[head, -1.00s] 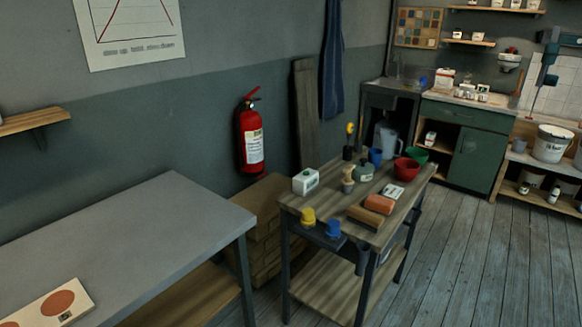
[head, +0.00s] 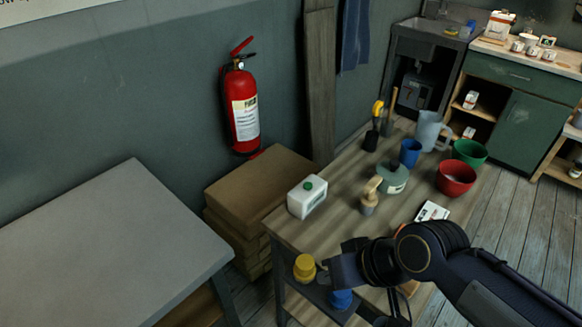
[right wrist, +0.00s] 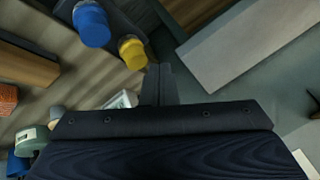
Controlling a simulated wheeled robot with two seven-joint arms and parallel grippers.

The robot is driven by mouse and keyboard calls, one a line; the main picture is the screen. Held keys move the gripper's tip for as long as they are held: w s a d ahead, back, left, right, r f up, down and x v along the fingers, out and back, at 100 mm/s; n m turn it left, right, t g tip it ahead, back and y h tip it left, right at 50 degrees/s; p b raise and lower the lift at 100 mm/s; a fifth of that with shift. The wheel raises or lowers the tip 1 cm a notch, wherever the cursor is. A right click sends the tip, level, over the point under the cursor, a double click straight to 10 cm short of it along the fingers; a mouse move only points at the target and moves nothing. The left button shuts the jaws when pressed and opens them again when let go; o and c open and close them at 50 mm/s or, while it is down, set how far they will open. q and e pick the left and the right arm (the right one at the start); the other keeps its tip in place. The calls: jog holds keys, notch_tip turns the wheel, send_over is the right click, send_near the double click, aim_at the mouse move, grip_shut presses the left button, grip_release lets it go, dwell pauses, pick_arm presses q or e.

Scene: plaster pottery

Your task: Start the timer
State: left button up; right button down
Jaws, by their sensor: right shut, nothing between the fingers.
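The timer is probably the white box (head: 307,197) with a green button on top, standing at the back left corner of the wooden worktable (head: 345,215). Part of a white box (right wrist: 122,98), likely the same one, shows in the right wrist view, mostly hidden behind my gripper's body. My right gripper (head: 330,272) reaches in over the table's front left, nearer to me than the box and apart from it. Its fingers (right wrist: 159,82) are shut and empty in the right wrist view. My left gripper is not in view.
A yellow pot (head: 304,268) and a blue pot (head: 341,299) sit close to my right gripper at the table's left end. A small brush-like tool (head: 370,197), a lidded jar (head: 393,178), a red bowl (head: 455,179) and a green bowl (head: 469,153) stand farther right. A grey table (head: 110,240) is at left.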

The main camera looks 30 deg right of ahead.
jog(key=w+r+m+t+y+p, duration=0.35)
jog(key=w+r+m+p, duration=0.6)
jog(key=w, duration=0.65)
jog(key=m+h+p, duration=0.3)
jog(key=m+h, duration=0.4)
jog(key=m, duration=0.8)
send_over(311, 188)
notch_tip(311, 188, down, 5)
jog(key=shift+r, duration=0.1)
jog(key=shift+f, duration=0.2)
notch_tip(311, 188, down, 8)
jog(key=b, duration=0.7)
jog(key=shift+r+b, duration=0.1)
jog(key=shift+b, duration=0.25)
jog(key=shift+f+b, duration=0.35)
jog(key=shift+b, duration=0.05)
